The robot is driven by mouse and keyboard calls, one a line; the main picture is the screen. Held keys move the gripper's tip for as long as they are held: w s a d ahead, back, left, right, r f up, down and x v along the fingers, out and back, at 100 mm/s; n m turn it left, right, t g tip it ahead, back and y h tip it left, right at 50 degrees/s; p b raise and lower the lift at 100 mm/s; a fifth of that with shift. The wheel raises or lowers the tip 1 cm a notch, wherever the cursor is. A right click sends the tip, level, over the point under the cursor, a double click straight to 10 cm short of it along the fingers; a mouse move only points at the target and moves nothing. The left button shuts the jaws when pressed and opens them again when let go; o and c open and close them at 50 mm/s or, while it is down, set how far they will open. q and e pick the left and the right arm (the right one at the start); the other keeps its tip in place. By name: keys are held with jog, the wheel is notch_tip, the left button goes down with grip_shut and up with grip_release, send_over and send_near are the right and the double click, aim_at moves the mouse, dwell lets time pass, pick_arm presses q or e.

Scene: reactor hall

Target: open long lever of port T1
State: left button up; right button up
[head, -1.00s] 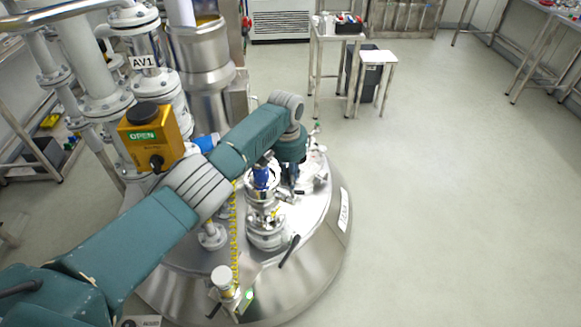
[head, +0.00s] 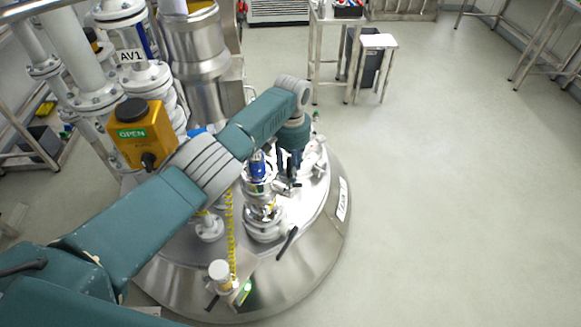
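The round steel reactor lid (head: 297,277) carries several ports and fittings. A sight-glass fitting with a blue part (head: 257,165) and a steel flange stands near its middle. A black lever handle (head: 287,243) sticks out at the front right of this fitting. I cannot read a T1 label, so I cannot tell which port is T1. My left gripper (head: 290,178) points down over the rear right part of the lid, beside the blue fitting. Its fingers are small and partly lost among the fittings, so open or shut, and contact, cannot be told. My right gripper is not in view.
A yellow OPEN indicator box (head: 140,133) and the AV1 pipework (head: 131,57) stand left of the lid, close to my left arm. A white port cap (head: 219,270) with a black handle is at the front. Small tables (head: 377,42) stand behind. The floor at right is clear.

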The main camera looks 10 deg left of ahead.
pick_arm(q)
notch_tip(320, 180, up, 12)
jog(key=shift+w+f, duration=0.1)
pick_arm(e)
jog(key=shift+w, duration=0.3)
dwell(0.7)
